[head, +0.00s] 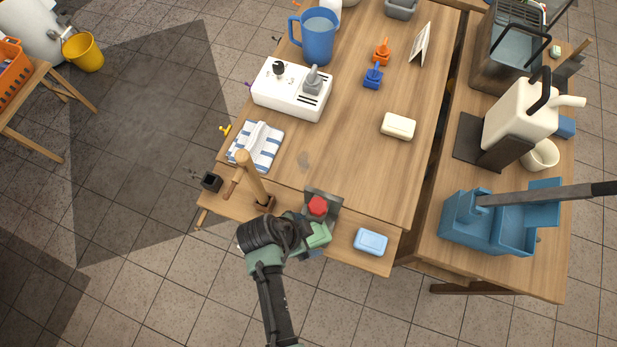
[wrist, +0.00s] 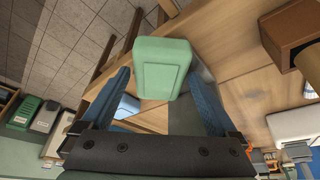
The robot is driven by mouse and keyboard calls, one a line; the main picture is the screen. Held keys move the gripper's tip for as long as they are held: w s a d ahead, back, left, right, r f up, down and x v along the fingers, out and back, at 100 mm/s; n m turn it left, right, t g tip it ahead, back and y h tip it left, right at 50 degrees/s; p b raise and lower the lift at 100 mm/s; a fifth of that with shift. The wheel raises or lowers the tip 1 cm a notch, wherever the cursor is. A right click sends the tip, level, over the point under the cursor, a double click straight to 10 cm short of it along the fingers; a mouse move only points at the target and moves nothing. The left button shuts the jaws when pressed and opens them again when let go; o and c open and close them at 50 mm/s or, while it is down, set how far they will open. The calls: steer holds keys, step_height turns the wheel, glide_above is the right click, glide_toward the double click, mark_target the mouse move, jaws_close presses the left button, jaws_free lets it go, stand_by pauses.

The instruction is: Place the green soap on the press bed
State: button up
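The green soap (wrist: 163,68) is a pale green rounded block between the two blue fingers of my gripper (wrist: 160,85) in the wrist view. A wooden lever handle (head: 250,175) stands to the left. I cannot clearly make out the press bed, partly hidden by my arm.
A blue soap (head: 371,242) lies on the front ledge to the right. A cream soap (head: 398,126) lies farther back. A striped towel (head: 256,146) and a white box with controls (head: 291,90) are at left. Blue tubs (head: 490,228) stand on the right table.

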steer(key=shift+r, duration=0.3)
steer(key=v, duration=1.1)
steer(key=shift+s+a+r, duration=0.15)
steer(key=shift+a+r, duration=0.1)
steer(key=shift+r, duration=0.05)
steer(key=shift+s, duration=0.1)
